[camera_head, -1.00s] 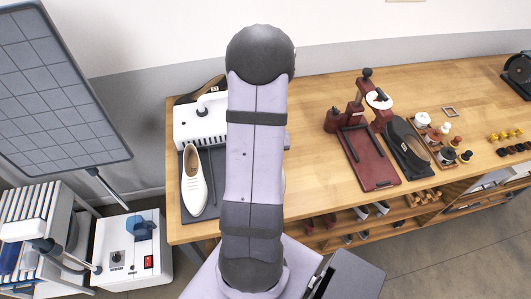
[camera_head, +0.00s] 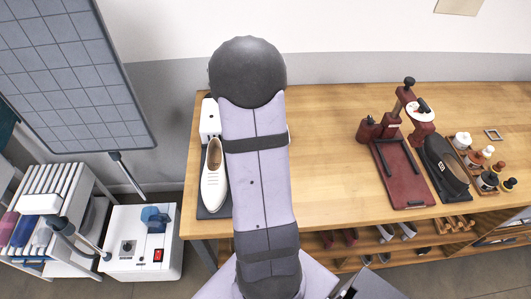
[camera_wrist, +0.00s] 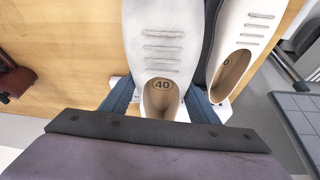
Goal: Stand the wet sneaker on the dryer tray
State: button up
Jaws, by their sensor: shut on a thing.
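A white sneaker (camera_wrist: 160,45) with the number 40 inside its opening is held between the blue fingers of my gripper (camera_wrist: 160,100) in the wrist view. My gripper is shut on it around the heel end. A matching white sneaker (camera_head: 214,178) lies on the dark dryer tray (camera_head: 210,213) at the bench's left end; it also shows just right of the held one in the wrist view (camera_wrist: 247,40). My arm hides the held sneaker and gripper in the head view. I cannot tell whether the held sneaker touches the tray.
The white dryer housing (camera_head: 209,118) stands behind the tray, partly hidden. The middle of the wooden bench (camera_head: 325,150) is clear. A tilted grid panel (camera_head: 80,75) is at the left.

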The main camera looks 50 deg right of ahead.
jog(key=shift+w+a, duration=0.1)
jog(key=shift+w, duration=0.05)
jog(key=shift+f+b, duration=1.8)
jog(key=shift+f, duration=0.25)
jog(key=shift+f+b, duration=1.5)
jog(key=shift+b, duration=0.2)
jog(key=shift+f+b, duration=0.4)
jog(key=shift+b, duration=0.25)
jog(key=o, duration=1.2)
jog(key=shift+r, duration=0.1)
jog(key=shift+p+v, duration=0.5)
jog(key=shift+v, duration=3.1)
